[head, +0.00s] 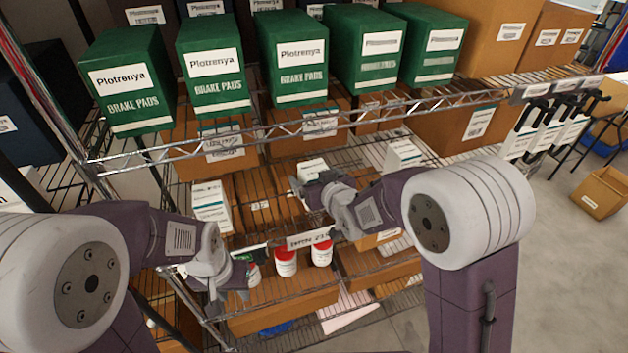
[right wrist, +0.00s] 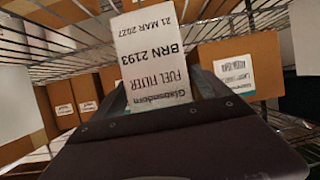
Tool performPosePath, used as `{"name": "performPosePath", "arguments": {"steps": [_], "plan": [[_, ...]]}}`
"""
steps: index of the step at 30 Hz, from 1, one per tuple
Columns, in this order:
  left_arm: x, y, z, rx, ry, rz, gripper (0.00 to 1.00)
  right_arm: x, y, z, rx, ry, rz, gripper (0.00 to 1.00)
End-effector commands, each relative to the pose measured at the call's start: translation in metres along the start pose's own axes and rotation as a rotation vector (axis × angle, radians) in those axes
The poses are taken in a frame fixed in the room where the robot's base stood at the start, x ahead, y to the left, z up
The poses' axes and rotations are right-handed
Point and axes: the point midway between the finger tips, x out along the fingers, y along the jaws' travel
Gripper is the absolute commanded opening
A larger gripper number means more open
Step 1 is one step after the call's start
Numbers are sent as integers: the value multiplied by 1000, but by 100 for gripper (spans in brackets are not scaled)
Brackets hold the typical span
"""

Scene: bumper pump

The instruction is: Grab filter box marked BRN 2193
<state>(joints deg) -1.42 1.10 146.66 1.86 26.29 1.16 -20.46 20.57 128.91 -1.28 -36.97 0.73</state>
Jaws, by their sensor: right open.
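The white filter box marked BRN 2193 (right wrist: 155,58) fills the upper middle of the right wrist view, its FUEL FILTER label upside down there. My right gripper (right wrist: 162,92) is open, with one dark finger on each side of the box in the picture; I cannot tell how far the box reaches between them. In the head view my right gripper (head: 308,192) reaches into the middle wire shelf, just in front of a small white box (head: 312,168). My left gripper (head: 238,282) hangs low at the shelf's left front; its jaw opening is unclear.
Green brake pad boxes (head: 302,62) line the shelf above. Red-capped white bottles (head: 286,262) stand below the right gripper. Another white box (head: 211,205) stands left on the middle shelf. Brown cartons (right wrist: 242,65) are beside the filter box.

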Motion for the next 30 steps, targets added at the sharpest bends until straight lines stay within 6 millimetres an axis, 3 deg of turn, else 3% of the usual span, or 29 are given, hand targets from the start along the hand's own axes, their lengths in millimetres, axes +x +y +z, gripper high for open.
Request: {"name": "performPosePath", "arguments": {"steps": [1,6,13,14,21,23,30], "plan": [[-12,0,-1,0,0,0,36,6,0,-5,0,-4,0,87],[-17,0,-2,0,0,0,36,27,0,-3,0,-1,0,87],[-15,0,-2,0,0,0,36,30,0,-1,0,0,0,87],[-15,0,-2,0,0,0,36,30,0,-1,0,0,0,82],[-16,0,-2,0,0,0,36,29,0,-2,0,1,0,15],[-16,0,-2,0,0,0,36,29,0,-2,0,2,0,0],[-15,0,-2,0,0,0,36,29,0,-4,-1,5,0,0]]}}
